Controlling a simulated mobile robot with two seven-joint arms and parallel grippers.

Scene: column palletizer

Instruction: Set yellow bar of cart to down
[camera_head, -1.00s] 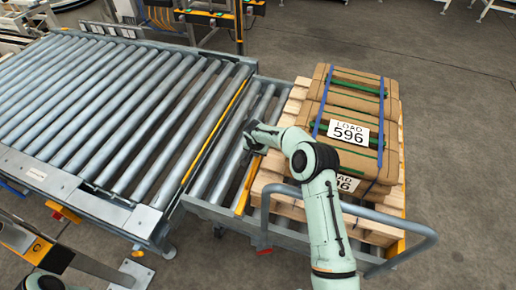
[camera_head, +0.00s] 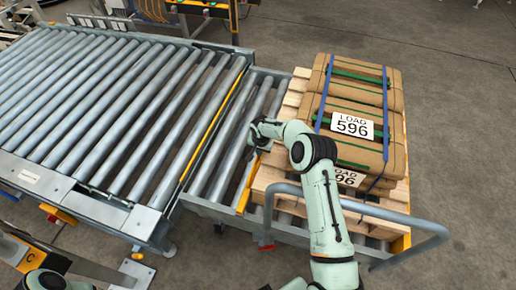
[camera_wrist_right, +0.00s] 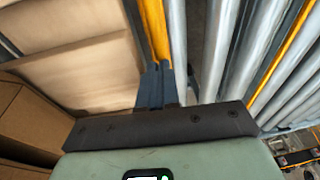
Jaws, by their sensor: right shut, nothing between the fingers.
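The cart (camera_head: 222,212) has grey rollers and stands against the large roller conveyor. Its yellow bar (camera_head: 244,191) runs along the cart between the bare rollers and the wooden pallet. In the right wrist view the yellow bar (camera_wrist_right: 154,28) runs up from my fingers. My right gripper (camera_head: 252,138) is over the bar's line, beside the pallet, and its fingers are shut and empty. The closed fingers (camera_wrist_right: 155,88) overlap the bar's near end in the wrist view; I cannot tell whether they touch it. Whether the bar is raised or lowered is unclear. My left gripper is outside the view.
A wooden pallet (camera_head: 262,182) on the cart carries strapped brown cartons (camera_head: 355,92) labelled LOAD 596, right beside my right arm. A grey handle rail (camera_head: 420,222) curves around the cart's near end. The roller conveyor (camera_head: 110,110) fills the left. Open floor lies at right.

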